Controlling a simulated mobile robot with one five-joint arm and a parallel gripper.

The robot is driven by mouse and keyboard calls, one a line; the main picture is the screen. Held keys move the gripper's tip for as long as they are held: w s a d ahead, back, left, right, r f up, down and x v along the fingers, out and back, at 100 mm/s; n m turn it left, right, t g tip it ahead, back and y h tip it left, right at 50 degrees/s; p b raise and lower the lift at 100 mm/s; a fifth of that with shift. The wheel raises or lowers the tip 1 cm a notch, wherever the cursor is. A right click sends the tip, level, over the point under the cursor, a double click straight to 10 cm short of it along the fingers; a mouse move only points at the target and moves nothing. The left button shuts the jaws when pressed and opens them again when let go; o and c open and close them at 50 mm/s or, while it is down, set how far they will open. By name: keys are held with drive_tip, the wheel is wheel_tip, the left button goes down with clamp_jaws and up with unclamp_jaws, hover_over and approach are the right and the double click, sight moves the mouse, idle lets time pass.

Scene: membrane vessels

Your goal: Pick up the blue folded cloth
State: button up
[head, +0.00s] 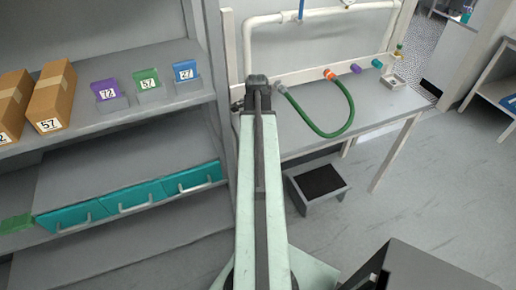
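I cannot make out a blue folded cloth for certain. A small blue piece (185,70) with a white label "27" stands in a grey holder on the upper shelf at the left. It looks like a card or block, and I cannot tell if it is cloth. My pale green arm reaches up the middle of the head view to a dark joint. My gripper does not show beyond that joint.
Purple (105,89) and green (146,79) labelled pieces and cardboard boxes (52,96) share the upper shelf. Teal drawers (130,200) sit below. A bench (375,112) with a green hose (348,118) stands right of my arm, above a step stool (318,184). Floor (440,190) is clear at right.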

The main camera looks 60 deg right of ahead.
wheel_tip(320, 180, down, 2)
drive_tip(key=shift+f+b, duration=0.15)
drive_tip(key=shift+b, duration=0.3)
drive_tip(key=shift+r, duration=0.2)
drive_tip(key=c, duration=1.6)
wheel_tip(320, 180, up, 10)
drive_tip(key=p, duration=1)
drive_tip(key=shift+s, duration=0.1)
